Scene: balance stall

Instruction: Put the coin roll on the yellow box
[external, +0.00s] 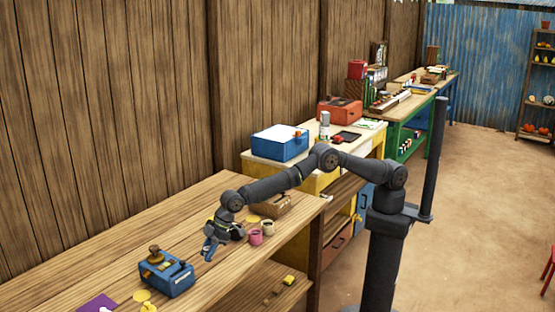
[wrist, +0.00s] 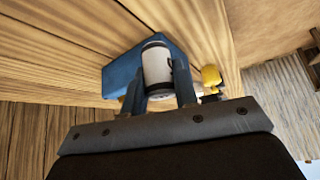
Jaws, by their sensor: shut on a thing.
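My gripper (external: 210,246) is low over the wooden bench, to the right of the blue box with a brass knob. In the wrist view its two fingers (wrist: 160,88) are shut on a pale cylinder with a dark edge, which looks like the coin roll (wrist: 157,66). The coin roll cannot be made out in the external view. A blue surface (wrist: 121,77) lies behind the roll in the wrist view. I cannot surely pick out the yellow box; a small yellow block (external: 289,280) lies on the shelf under the bench.
The blue box (external: 180,282) stands at the left, near yellow discs (external: 142,295) and a purple sheet (external: 95,304). A pink cup (external: 255,238), a greenish cup (external: 268,228) and a brown box (external: 270,206) stand right of my gripper. The back left of the bench is clear.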

